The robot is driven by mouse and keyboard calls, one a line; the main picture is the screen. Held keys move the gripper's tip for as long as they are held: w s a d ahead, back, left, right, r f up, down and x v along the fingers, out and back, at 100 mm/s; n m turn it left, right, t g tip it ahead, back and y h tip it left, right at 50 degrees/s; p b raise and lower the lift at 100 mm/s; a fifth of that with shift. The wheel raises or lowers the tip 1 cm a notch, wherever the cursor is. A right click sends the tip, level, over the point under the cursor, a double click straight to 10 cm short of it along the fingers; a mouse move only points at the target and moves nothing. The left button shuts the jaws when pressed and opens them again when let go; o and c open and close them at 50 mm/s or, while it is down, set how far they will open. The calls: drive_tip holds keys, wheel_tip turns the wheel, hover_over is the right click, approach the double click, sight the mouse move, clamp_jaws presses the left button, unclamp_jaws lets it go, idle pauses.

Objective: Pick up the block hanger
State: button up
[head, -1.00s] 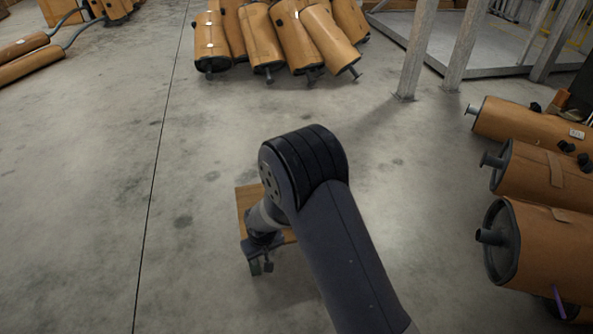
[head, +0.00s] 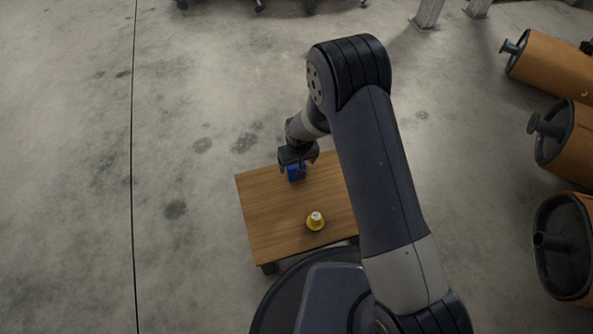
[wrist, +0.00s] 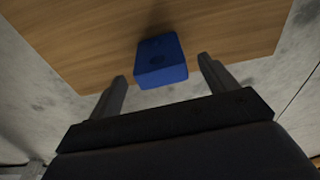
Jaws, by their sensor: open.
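The block hanger appears to be the small blue block (head: 297,173) on the wooden table, near its far edge. In the wrist view the blue block (wrist: 161,60) lies on the wood, ahead of and roughly between my two fingers. My gripper (head: 298,160) is over the far edge of the table, beside the block, and partly covers it in the head view. In the wrist view my gripper (wrist: 163,70) is open with its fingers apart. I cannot tell whether a finger touches the block.
The small wooden table (head: 265,215) stands on open concrete floor. A yellow piece with a white top (head: 315,221) sits toward its near side. Brown mufflers (head: 568,230) lie along the right. Grey posts (head: 428,12) stand at the far right. The floor at left is clear.

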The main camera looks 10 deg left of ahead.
drive_tip(key=f, duration=0.1)
drive_tip(key=f+b, duration=0.1)
drive_tip(key=f, duration=0.2)
drive_tip(key=shift+w+a+f+b, duration=0.1)
drive_tip(key=shift+w+a+b, duration=0.2)
drive_tip(key=shift+b, duration=0.1)
drive_tip(key=c, duration=1.1)
